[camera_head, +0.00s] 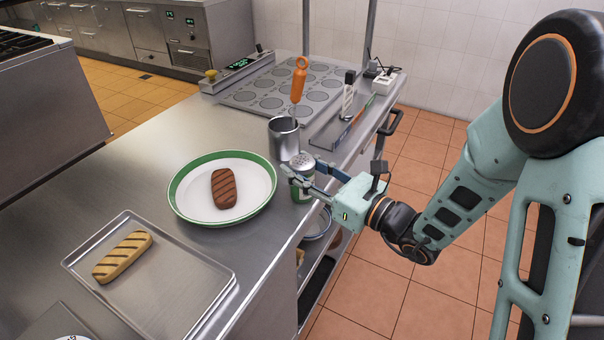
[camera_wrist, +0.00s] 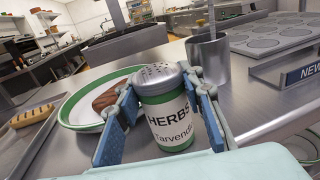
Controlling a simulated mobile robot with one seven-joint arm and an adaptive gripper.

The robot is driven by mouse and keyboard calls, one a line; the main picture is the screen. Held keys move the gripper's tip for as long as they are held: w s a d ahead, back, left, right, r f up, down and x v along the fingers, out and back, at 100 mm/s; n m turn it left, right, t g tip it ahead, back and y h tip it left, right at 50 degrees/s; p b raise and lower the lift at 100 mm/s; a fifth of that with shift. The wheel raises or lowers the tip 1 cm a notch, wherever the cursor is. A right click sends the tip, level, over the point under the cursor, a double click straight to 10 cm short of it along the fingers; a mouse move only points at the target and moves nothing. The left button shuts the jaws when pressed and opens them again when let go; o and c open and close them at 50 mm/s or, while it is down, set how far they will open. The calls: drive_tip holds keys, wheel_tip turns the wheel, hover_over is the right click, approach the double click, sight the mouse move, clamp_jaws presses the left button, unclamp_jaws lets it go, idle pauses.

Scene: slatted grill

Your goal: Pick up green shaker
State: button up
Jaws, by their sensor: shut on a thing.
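The green shaker (camera_wrist: 166,122) has a silver perforated cap, a white label reading "HERBS" and a green band at its base. In the head view the shaker (camera_head: 303,189) stands upright near the counter's right edge, partly hidden by my gripper. My gripper (camera_head: 300,174) reaches in from the right. In the wrist view its two blue-padded fingers (camera_wrist: 163,105) lie on either side of the shaker, shut on it. I cannot tell whether the shaker's base touches the counter.
A metal cup (camera_head: 284,139) holding an orange-handled utensil (camera_head: 299,79) stands just behind the shaker. A green-rimmed plate (camera_head: 183,208) with a grilled patty (camera_head: 224,188) is to the left. A metal tray (camera_head: 172,290) holds a grilled bread piece (camera_head: 122,256). Bare counter (camera_head: 130,175) lies left of the plate.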

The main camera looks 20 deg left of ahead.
wheel_tip(320, 180, up, 10)
drive_tip(key=shift+r+p, duration=0.1)
drive_tip(key=shift+p, duration=0.85)
wheel_tip(320, 180, up, 7)
drive_tip(key=p, duration=0.5)
